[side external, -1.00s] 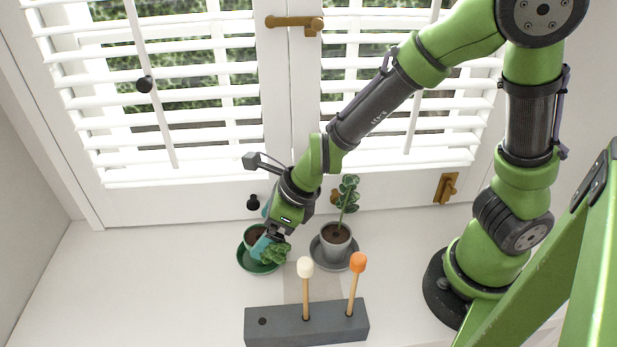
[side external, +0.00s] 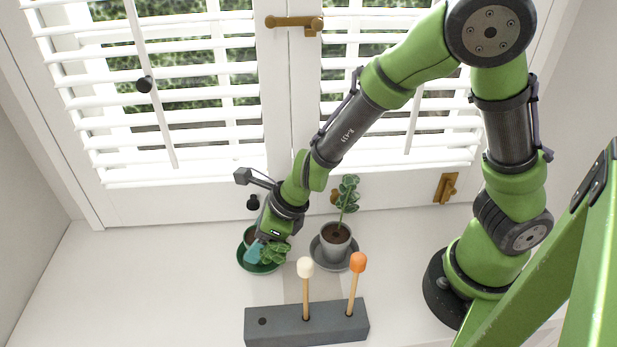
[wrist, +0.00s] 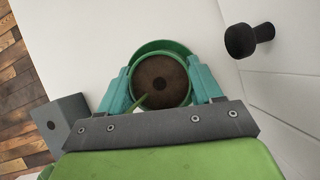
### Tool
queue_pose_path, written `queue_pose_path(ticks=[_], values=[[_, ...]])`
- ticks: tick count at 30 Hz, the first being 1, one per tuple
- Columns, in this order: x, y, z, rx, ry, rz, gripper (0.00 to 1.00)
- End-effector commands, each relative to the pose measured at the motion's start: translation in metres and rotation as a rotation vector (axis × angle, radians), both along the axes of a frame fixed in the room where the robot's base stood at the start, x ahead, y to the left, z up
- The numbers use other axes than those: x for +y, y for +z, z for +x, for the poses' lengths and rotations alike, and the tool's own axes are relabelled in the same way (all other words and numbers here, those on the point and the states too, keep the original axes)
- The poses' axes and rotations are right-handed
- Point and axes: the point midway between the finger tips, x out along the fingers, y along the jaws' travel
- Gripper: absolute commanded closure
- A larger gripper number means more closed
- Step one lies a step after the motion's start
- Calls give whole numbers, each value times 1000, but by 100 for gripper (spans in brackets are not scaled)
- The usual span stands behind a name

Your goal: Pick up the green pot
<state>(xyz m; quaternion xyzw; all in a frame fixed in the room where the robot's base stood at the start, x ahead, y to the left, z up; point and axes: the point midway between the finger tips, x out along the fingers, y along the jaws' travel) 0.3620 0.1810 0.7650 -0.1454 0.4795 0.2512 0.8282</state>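The green pot (wrist: 161,94), full of dark soil, stands in its green saucer (side external: 246,265) on the sill. In the side view the pot (side external: 249,236) is mostly hidden behind my gripper and its own leafy plant (side external: 275,253). My gripper (wrist: 162,88) is down over the pot, one teal finger on each side of it. Both fingers lie very close to the rim; I cannot tell whether they press on it. In the side view my gripper (side external: 257,249) points down at the pot. A green stem crosses the soil in the wrist view.
A grey pot (side external: 336,240) with a plant stands on a grey saucer just right. In front is a dark block (side external: 290,325) holding a white-tipped and an orange-tipped stick. Behind are the shuttered window and a black knob (wrist: 240,40). The sill at left is clear.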

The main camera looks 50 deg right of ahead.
Motion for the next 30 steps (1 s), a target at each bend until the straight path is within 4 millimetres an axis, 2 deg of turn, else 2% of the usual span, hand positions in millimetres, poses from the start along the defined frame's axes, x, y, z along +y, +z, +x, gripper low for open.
queue_pose_path(ticks=[1, 8, 20, 30], values=[[0, 0, 0, 0, 0, 0, 50], [0, 1, 0, -2, 0, 1, 85], [1, 4, 0, 0, 2, 2, 85], [1, 27, 1, -3, 2, 2, 85]])
